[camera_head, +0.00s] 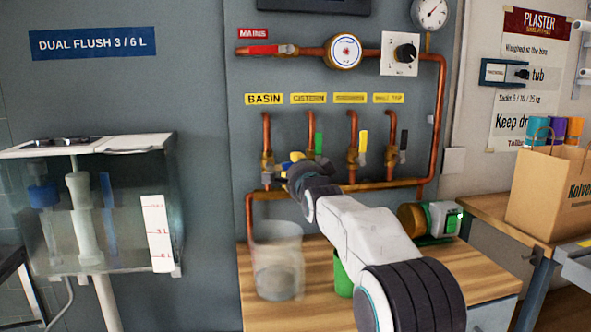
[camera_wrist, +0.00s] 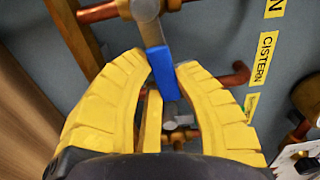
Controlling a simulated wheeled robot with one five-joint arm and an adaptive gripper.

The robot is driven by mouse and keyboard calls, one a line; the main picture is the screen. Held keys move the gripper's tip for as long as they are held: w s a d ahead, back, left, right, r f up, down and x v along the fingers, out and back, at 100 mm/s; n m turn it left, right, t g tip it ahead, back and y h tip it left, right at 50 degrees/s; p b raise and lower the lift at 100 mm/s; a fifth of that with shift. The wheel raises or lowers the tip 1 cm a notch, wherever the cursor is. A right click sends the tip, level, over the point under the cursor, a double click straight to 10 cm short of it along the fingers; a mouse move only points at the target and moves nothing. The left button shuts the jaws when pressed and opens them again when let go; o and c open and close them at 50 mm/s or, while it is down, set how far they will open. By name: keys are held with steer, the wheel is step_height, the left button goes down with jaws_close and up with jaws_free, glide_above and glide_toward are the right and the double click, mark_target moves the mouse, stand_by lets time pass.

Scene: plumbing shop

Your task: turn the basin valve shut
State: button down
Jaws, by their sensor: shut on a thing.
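The basin valve (camera_head: 267,160) is on the leftmost vertical copper pipe, under the yellow BASIN label (camera_head: 264,99). In the wrist view its blue lever (camera_wrist: 160,66) runs down from a grey valve body and points roughly across the copper pipe (camera_wrist: 97,12). My gripper (camera_head: 288,162) is at this valve in the head view, with its yellow fingers partly hidden by my wrist.
A clear container (camera_head: 277,268) and a green cup (camera_head: 343,274) stand on the wooden bench below my arm. A green-and-orange device (camera_head: 430,219) lies right.

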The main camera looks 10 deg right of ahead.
steer(key=shift+f+m, duration=0.3)
steer(key=shift+m, duration=0.1)
stand_by(0.3)
steer(key=c, duration=0.9)
jaws_free()
steer(key=shift+s, duration=6)
